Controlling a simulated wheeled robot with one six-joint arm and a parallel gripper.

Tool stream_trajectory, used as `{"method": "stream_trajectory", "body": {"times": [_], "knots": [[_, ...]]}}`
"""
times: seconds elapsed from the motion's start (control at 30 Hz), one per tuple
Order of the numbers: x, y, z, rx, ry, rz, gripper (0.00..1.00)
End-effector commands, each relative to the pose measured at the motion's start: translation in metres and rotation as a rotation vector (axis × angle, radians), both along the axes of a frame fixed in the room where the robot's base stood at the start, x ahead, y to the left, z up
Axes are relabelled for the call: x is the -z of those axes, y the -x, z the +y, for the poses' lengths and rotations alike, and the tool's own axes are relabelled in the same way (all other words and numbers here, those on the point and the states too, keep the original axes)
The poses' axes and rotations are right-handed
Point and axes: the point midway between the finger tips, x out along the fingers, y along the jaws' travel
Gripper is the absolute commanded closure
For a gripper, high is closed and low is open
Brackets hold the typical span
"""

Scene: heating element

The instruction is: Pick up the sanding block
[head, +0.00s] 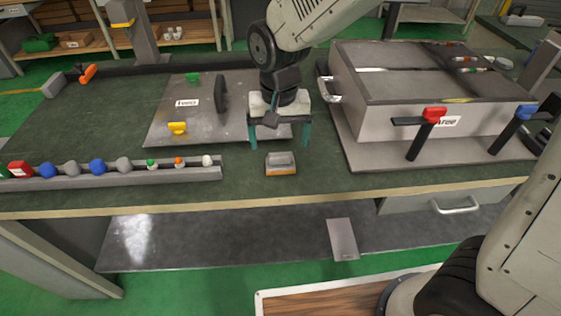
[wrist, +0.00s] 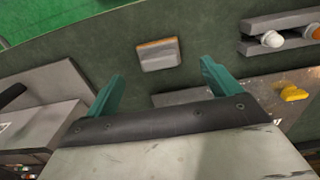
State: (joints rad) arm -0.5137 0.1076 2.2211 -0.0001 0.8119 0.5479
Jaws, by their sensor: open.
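The sanding block (head: 281,163) is a small grey block with an orange-brown layer, lying on the dark green bench top near its front edge. It also shows in the wrist view (wrist: 158,55), beyond the fingertips. My gripper (head: 279,140) points down just behind the block in the head view, its two teal fingers wide apart. In the wrist view my gripper (wrist: 163,78) is open with nothing between its fingers, and the block is apart from both.
A grey box on a plate (head: 360,145), with red and blue handles, stands to the right. A flat metal plate (head: 165,125) with a yellow knob lies to the left. A rack (head: 120,180) of coloured knobs runs along the front left. Bare bench surrounds the block.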

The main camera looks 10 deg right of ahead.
Motion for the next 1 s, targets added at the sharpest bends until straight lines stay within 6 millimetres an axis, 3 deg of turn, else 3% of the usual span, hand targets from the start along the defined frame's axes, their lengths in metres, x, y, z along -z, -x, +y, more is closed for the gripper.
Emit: {"method": "stream_trajectory", "body": {"times": [0.5, 0.83, 0.87, 1.0], "knots": [[0.066, -0.007, -0.003, 0.001, 0.002, 0.004, 0.11], [0.075, -0.007, -0.003, 0.000, 0.000, 0.000, 0.11], [0.075, -0.007, -0.003, 0.000, 0.000, 0.000, 0.14], [0.075, -0.007, -0.003, 0.000, 0.000, 0.001, 0.53]]}}
